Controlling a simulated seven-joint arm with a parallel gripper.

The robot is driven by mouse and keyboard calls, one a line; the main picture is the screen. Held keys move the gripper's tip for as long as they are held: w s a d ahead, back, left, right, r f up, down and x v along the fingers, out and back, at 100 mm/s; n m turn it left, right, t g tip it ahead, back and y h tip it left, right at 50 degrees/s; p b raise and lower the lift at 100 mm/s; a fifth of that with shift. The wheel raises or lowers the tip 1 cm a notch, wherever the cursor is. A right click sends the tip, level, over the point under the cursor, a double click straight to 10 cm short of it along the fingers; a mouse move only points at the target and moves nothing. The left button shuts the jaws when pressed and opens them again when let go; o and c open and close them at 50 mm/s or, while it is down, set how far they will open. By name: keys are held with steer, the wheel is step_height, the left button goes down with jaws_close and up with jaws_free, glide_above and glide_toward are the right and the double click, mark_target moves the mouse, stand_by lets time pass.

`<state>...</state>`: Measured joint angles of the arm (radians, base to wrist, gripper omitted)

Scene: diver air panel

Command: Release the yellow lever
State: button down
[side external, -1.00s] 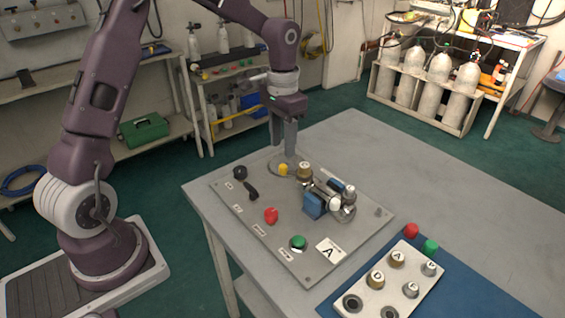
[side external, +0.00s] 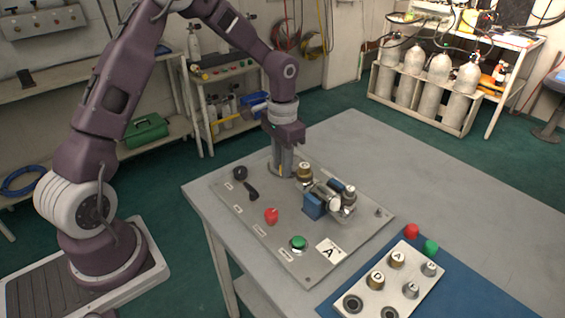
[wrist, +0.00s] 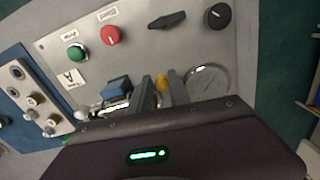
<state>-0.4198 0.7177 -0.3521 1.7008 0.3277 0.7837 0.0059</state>
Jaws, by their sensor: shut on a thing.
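The yellow lever (wrist: 161,83) shows between my fingertips in the wrist view. In the side view it is almost wholly hidden behind my fingers, and its exact angle cannot be told. My gripper (side external: 283,170) points down at the back part of the grey panel (side external: 235,207). In the wrist view my gripper (wrist: 162,88) is shut on the yellow lever, one finger on each side of it.
A round gauge (wrist: 208,82) is right beside my fingers. A brass cap marked with a letter (side external: 304,171) and a blue block with metal fittings (side external: 314,206) stand close by. A black lever (side external: 248,190), red knob (side external: 271,216) and green button (side external: 298,243) share the panel.

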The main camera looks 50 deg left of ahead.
steer(key=shift+w+a+m, duration=0.35)
steer(key=shift+w+m, duration=0.2)
steer(key=shift+m, duration=0.55)
steer(key=c, duration=1.3)
jaws_free()
steer(key=shift+r, duration=3.6)
steer(key=s+d+r+t+y, duration=0.1)
steer(key=s+d+r, duration=0.3)
steer(key=s+r, duration=0.35)
steer(key=s+d+r+n+t, duration=0.1)
steer(key=s+d+r+t, duration=0.1)
steer(key=s, duration=0.8)
steer(key=s+d+r+n+t+h, duration=0.1)
steer(key=s+d+r+n+t, duration=0.1)
steer(key=s, duration=0.7)
steer(key=shift+s+d+r+t, duration=0.3)
steer(key=shift+s+d, duration=0.1)
steer(key=shift+d, duration=0.05)
